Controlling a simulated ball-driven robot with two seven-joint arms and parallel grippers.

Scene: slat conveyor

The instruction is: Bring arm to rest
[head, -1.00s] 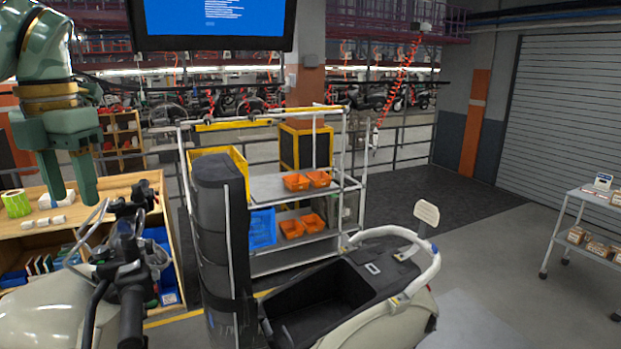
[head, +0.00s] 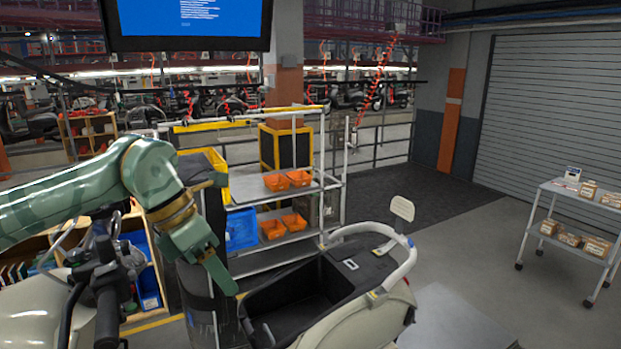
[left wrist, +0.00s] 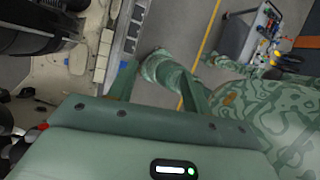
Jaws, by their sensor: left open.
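My left arm comes in from the left in the head view, a green camouflage arm bent downward at the wrist. Its gripper (head: 228,236) is open and empty, with its fingers spread in front of the shelf rack and beside the scooter's open storage well. In the left wrist view the two green fingers of this gripper (left wrist: 160,78) stand apart with nothing held between them. Green patterned parts of my own body show beyond and to the right of them. My right gripper does not show clearly in either view.
A cream scooter (head: 350,325) with handlebars (head: 108,285) stands close below my arm. Behind it are a rack (head: 280,258) with orange bins (head: 275,182) and a blue bin (head: 241,229). A screen (head: 195,22) hangs above. Open floor (head: 460,235) and a trolley (head: 571,234) lie right.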

